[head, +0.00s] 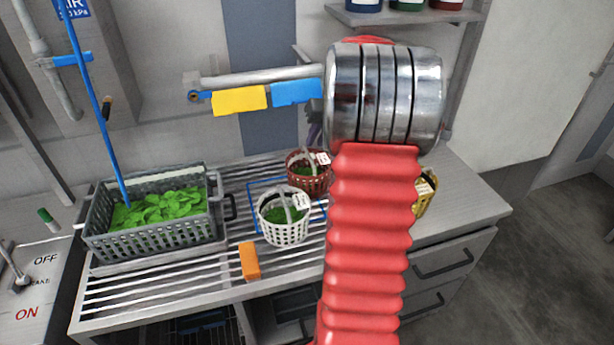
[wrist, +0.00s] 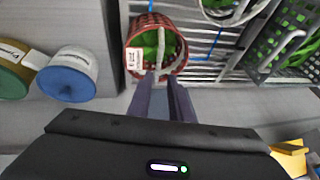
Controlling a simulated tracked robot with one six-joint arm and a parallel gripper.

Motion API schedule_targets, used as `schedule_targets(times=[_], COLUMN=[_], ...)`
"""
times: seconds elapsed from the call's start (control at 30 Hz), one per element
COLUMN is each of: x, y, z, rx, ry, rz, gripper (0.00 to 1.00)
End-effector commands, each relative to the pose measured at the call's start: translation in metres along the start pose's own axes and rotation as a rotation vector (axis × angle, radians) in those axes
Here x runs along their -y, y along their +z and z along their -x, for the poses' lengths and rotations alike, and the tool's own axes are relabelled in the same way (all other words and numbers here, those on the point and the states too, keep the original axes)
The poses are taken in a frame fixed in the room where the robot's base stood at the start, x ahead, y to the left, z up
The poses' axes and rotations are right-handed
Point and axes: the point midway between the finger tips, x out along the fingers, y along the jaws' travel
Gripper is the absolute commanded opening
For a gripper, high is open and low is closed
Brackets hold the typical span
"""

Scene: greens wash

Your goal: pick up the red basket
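The red basket (head: 306,182) stands upright on the slatted rack behind the white basket, with greens inside, a pale tag and a grey handle. It also shows at the top of the wrist view (wrist: 134,38). My gripper's dark fingers (wrist: 162,76) point at the basket's near side, with a gap between their tips. The lower end of the handle (wrist: 161,45) shows close to the tips; I cannot tell whether they touch it. In the head view my gripper (head: 315,134) is mostly hidden behind my red arm, just above the basket.
A white basket (head: 285,230) of greens stands in front of the red one. A grey crate (head: 150,240) of greens is at left, an orange block (head: 249,261) near the front edge. A rail with cloths (head: 240,99) hangs above.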

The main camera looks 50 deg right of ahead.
Motion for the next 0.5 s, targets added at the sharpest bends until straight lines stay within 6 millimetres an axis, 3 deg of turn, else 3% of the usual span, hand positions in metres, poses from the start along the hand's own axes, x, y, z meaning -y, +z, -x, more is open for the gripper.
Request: schedule_targets(times=[0.23, 0.5], x=[0.001, 0.001], y=[0.001, 0.001], z=[-0.011, -0.051], rx=[0.002, 0.004], ry=[-0.001, -0.001], rz=[0.0, 0.001], gripper=[0.19, 0.19])
